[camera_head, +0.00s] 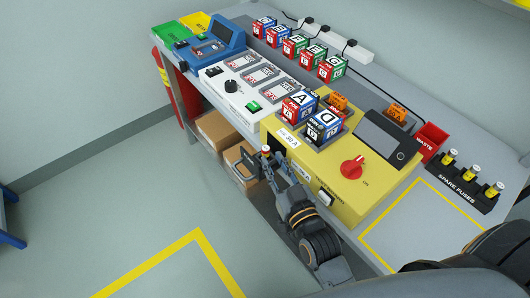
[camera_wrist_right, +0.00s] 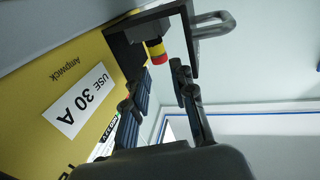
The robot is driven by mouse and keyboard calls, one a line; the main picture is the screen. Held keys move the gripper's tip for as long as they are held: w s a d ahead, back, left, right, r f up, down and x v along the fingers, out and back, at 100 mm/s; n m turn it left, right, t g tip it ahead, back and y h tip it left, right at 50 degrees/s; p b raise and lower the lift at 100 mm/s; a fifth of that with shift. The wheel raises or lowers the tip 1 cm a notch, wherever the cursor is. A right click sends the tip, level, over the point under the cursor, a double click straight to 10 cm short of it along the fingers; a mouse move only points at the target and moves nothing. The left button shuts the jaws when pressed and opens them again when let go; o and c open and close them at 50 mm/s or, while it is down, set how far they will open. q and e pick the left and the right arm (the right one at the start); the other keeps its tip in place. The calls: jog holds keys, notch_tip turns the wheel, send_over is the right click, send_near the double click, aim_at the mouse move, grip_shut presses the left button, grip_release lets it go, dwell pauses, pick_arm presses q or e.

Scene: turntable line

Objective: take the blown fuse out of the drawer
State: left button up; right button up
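The drawer (camera_wrist_right: 195,42) is black with a metal loop handle (camera_wrist_right: 212,26) and stands pulled out of the yellow unit's front. In the wrist view a fuse (camera_wrist_right: 157,53), yellow with a red end and a dark part, sits in it. My right gripper (camera_wrist_right: 160,80) is open, its fingers apart with the fuse just beyond the tips, in line with the gap. I see no contact. In the head view my right gripper (camera_head: 272,163) is at the drawer and hides much of it. My left gripper is not in view.
The yellow unit (camera_head: 372,197) carries a "USE 30 A" label, a red knob (camera_head: 351,167) and lettered blocks (camera_head: 299,104). A red waste bin (camera_head: 431,139) and a spare fuses rack (camera_head: 465,187) are at right. Cardboard boxes (camera_head: 215,130) sit below the bench. Floor in front is clear.

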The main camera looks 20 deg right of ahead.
aim_at(267, 151)
jog(key=w, duration=0.6)
jog(key=shift+a, duration=0.25)
jog(key=shift+s, duration=0.1)
grip_shut()
